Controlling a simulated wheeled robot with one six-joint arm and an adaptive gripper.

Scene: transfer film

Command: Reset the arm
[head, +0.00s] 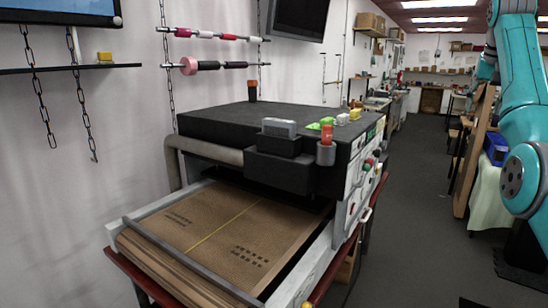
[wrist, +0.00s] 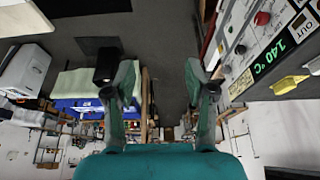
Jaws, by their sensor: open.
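My gripper (wrist: 162,95) shows in the wrist view with its two fingers spread apart. It is open and nothing is between the fingers. In the head view my teal arm rises along the right edge, and the gripper is out of that picture. In the wrist view the gripper is beside a control panel (wrist: 262,50) with a green 140 °C display.
A black-topped machine (head: 225,125) with a brown conveyor bed (head: 215,235) stands centre in the head view. A shelf (head: 70,69) and hanging chains are on the left wall. A table with a pale cloth (head: 488,205) stands right. The grey aisle floor (head: 415,220) is clear.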

